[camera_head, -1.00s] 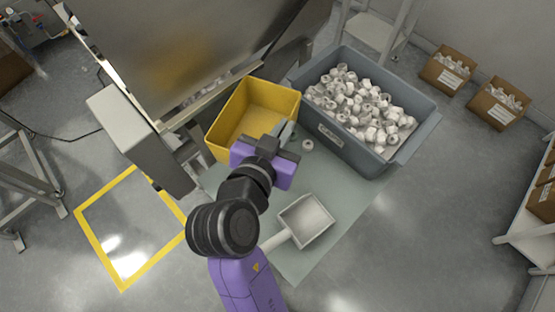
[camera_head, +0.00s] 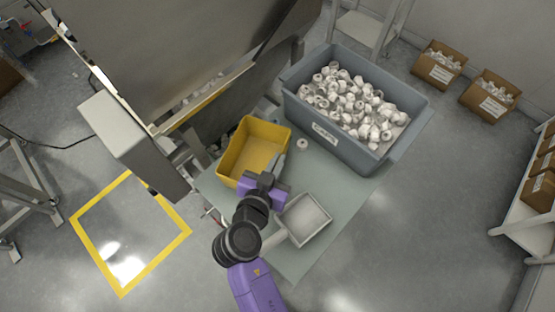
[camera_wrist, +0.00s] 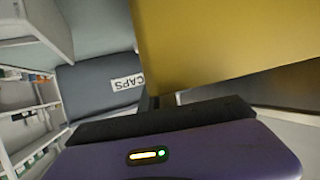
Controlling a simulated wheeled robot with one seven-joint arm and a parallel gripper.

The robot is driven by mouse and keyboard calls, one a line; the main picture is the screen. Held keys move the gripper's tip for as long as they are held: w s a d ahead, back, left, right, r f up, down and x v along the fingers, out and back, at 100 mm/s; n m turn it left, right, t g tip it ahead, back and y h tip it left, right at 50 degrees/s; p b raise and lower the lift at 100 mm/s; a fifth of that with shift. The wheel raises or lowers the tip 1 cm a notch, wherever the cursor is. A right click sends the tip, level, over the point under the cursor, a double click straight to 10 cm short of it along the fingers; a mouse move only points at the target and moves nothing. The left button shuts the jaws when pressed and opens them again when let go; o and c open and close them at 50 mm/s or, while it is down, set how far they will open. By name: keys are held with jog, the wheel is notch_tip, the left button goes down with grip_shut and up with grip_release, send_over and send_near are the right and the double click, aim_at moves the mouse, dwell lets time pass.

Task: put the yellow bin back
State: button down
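The yellow bin (camera_head: 237,172) is upright and looks empty, at the left end of the grey-green work surface (camera_head: 342,196), in front of the machine. I cannot tell whether it rests there or hangs just above. My gripper (camera_head: 276,170) is at the bin's near right corner, a grey finger lying along its right side. In the wrist view the bin's yellow wall (camera_wrist: 225,40) fills the upper right, right against the gripper (camera_wrist: 150,102). The gripper appears shut on the bin's wall; the finger contact is mostly hidden.
A grey tote (camera_head: 355,150) labelled CAPS, full of white caps, stands behind right. One loose cap (camera_head: 302,144) lies between bin and tote. A yellow-taped floor square (camera_head: 130,232) at left is empty.

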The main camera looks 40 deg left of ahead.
jog(key=shift+f+b, duration=0.25)
jog(key=shift+b, duration=0.1)
jog(key=c, duration=1.6)
grip_release()
jog(key=shift+c, duration=0.2)
jog(key=shift+r, duration=0.1)
jog(key=shift+s+r+p, duration=0.15)
jog(key=shift+r+p, duration=0.1)
jog(key=shift+p, duration=0.15)
jog(key=b+v, duration=0.1)
jog(key=v, duration=1)
jog(key=shift+s+d, duration=0.2)
jog(key=shift+s, duration=0.1)
jog(key=shift+r, duration=0.1)
